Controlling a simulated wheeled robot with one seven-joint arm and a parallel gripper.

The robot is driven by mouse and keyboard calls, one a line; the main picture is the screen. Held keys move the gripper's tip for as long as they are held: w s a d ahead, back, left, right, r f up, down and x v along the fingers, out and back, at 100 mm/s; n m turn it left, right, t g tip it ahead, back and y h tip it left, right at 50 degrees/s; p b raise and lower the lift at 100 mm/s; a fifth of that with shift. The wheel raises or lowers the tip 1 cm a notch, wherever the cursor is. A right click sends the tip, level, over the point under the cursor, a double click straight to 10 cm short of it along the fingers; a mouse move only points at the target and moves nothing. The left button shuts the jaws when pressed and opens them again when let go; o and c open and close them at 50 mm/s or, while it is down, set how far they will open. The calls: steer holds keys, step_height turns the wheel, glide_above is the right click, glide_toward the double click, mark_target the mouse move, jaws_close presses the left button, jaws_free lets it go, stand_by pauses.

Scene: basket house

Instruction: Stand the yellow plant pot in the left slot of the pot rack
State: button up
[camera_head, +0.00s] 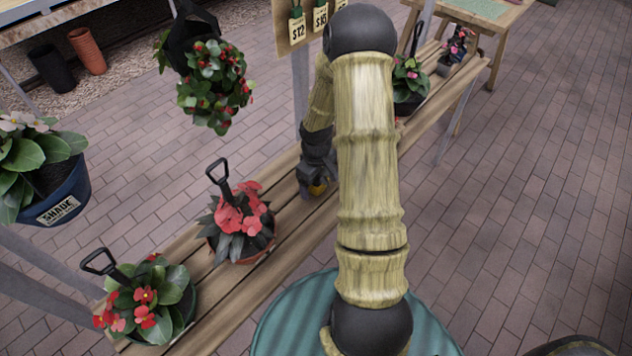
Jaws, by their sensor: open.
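My gripper (316,183) is small and dark at the end of my bamboo-patterned arm, low over the slatted wooden bench (290,232). My arm hides part of it and of the bench behind. It is open. I see no other yellow pot. I cannot make out the pot rack or its left slot for sure.
On the bench stand a terracotta pot with pink flowers (240,254), a dark pot with red flowers (186,312) and another potted plant (410,95) farther back. A blue pot (68,196) is at left. A flower basket (213,88) hangs above. Brick paving at right is clear.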

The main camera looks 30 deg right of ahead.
steer(key=c, duration=1.2)
steer(key=shift+r, duration=0.15)
step_height(320, 180, up, 10)
steer(key=shift+f+p, duration=0.1)
steer(key=shift+p, duration=0.55)
